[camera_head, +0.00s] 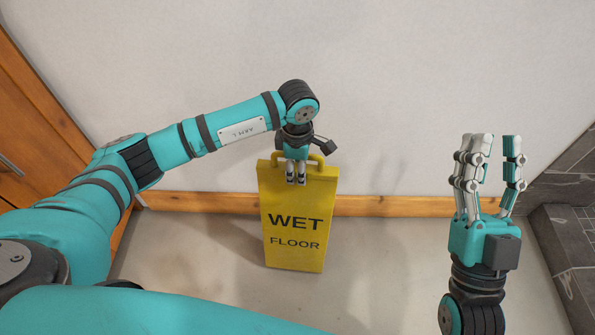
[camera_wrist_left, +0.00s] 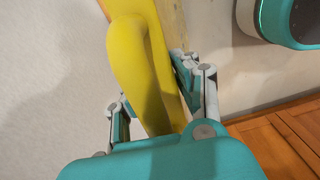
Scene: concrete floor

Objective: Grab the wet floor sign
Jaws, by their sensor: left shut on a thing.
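The yellow wet floor sign (camera_head: 297,222) is upright in the middle of the head view, with "WET FLOOR" in dark letters and a loop handle at its top. My left gripper (camera_head: 296,180) is at the top of the sign, shut on its handle. In the left wrist view the yellow sign (camera_wrist_left: 135,65) runs between the fingers of my left gripper (camera_wrist_left: 158,105). The fingers hide part of the handle. My right gripper (camera_head: 490,145) is at the right of the head view, fingers pointing up and spread apart, open and empty, away from the sign.
A pale wall (camera_head: 400,70) with a wooden baseboard (camera_head: 375,205) stands behind the sign. A wooden door or cabinet (camera_head: 40,130) is at the left. Dark tiled blocks (camera_head: 565,240) are at the right. The concrete floor (camera_head: 385,270) is clear between the sign and my right arm.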

